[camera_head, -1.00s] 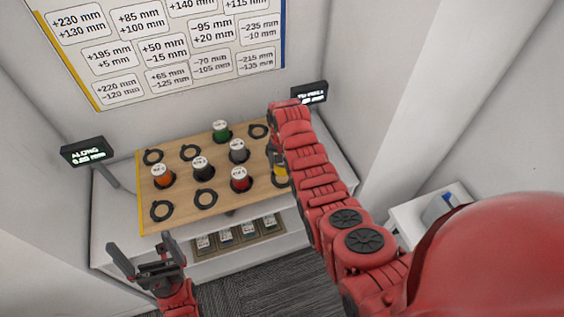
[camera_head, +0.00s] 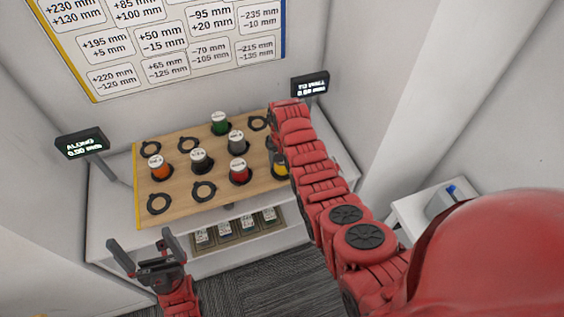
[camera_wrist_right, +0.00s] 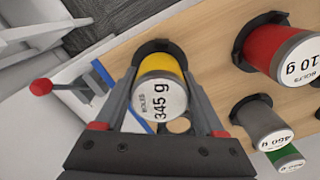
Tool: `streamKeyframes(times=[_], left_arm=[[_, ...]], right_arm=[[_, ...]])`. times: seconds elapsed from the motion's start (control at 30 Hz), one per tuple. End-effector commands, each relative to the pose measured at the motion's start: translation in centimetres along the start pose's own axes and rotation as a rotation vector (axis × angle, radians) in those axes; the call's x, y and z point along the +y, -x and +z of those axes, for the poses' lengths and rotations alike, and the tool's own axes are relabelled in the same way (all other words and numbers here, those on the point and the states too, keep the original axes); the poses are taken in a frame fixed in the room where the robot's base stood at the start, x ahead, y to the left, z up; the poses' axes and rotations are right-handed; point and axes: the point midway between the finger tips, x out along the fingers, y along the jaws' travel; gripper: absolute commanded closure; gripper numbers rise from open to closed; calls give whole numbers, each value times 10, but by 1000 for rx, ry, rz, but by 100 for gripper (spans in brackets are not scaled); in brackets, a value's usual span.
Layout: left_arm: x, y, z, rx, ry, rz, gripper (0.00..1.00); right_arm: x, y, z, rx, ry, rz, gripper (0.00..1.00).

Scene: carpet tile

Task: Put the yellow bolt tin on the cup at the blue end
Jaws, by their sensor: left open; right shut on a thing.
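The yellow bolt tin (camera_wrist_right: 165,68) has a white lid marked 345 g and stands between the fingers of my right gripper (camera_wrist_right: 158,76), which is shut on it. A black ring cup (camera_wrist_right: 150,46) shows just behind the tin, near a blue strip (camera_wrist_right: 103,73) on the board. I cannot tell whether the tin rests on this cup or is held just above it. In the head view only a sliver of the yellow tin (camera_head: 279,171) shows beside my right arm. My left gripper (camera_head: 141,243) is open and empty, in front of the board's left side.
The wooden board (camera_head: 222,188) carries orange (camera_head: 156,168), black (camera_head: 202,162), red (camera_head: 239,174), grey (camera_head: 236,143) and green (camera_head: 219,124) tins. Several ring cups are empty, such as the front-left one (camera_head: 159,204). Small displays stand left (camera_head: 80,143) and right (camera_head: 310,84).

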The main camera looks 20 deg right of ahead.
Motion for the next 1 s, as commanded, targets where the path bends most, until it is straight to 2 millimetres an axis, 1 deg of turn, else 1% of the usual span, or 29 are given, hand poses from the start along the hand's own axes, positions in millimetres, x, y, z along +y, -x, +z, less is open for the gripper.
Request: streamKeyframes(times=[0.47, 0.5, 0.63, 0.67, 0.9, 1.0], left_arm=[[0, 8, 1, 0, 0, 0, 0], [0, 7, 1, 0, 0, 0, 0], [0, 7, 1, 0, 0, 0, 0], [0, 7, 1, 0, 0, 0, 0], [0, 7, 1, 0, 0, 0, 0], [0, 9, 2, 0, 0, 0, 0]], right_arm=[[0, -10, 0, 1, 0, 0, 100], [0, -9, 0, 1, 0, -1, 25], [0, -9, 0, 1, 0, 0, 2], [0, -9, 0, 1, 0, 0, 0], [0, -9, 0, 0, 0, 0, 0], [0, -6, -1, 1, 0, -1, 0]])
